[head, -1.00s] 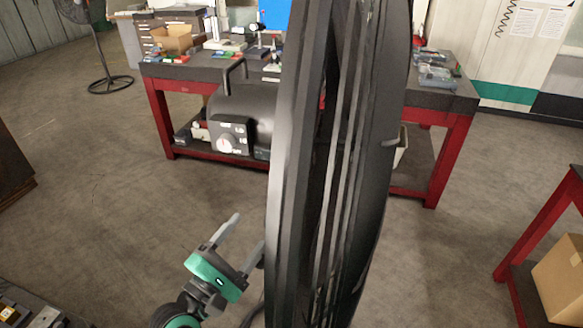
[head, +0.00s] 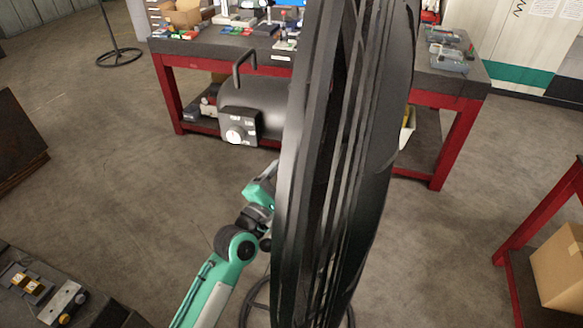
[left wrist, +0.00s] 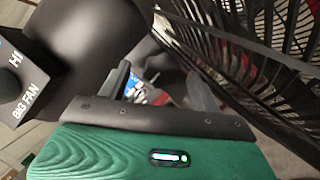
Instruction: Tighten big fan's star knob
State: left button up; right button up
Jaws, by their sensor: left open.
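The big fan's black round cage (head: 345,150) stands nearly edge-on in the head view. Its dark motor housing (head: 265,98) sticks out to the left, with a control box (head: 241,125) and a pale dial below. In the left wrist view a box lettered "BIG FAN" (left wrist: 30,95) is at the left, beside the housing (left wrist: 95,40). The cage (left wrist: 250,50) fills the upper right there. My left gripper (left wrist: 160,85) is open, its fingers reaching between housing and cage. In the head view the cage partly hides it. I cannot make out the star knob. My right gripper is out of view.
A red-legged workbench (head: 170,95) with tools and parts stands behind the fan. Another red stand (head: 535,220) with a cardboard box (head: 560,265) is at the right. A dark table with parts (head: 45,290) is at the lower left. Open floor lies left of the fan.

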pick_arm(q)
jog(key=shift+w+d, duration=0.25)
jog(key=shift+w, duration=0.05)
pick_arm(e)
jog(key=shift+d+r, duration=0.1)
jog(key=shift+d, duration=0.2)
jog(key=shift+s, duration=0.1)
pick_arm(q)
jog(key=c, duration=1)
jog(key=shift+r, duration=0.1)
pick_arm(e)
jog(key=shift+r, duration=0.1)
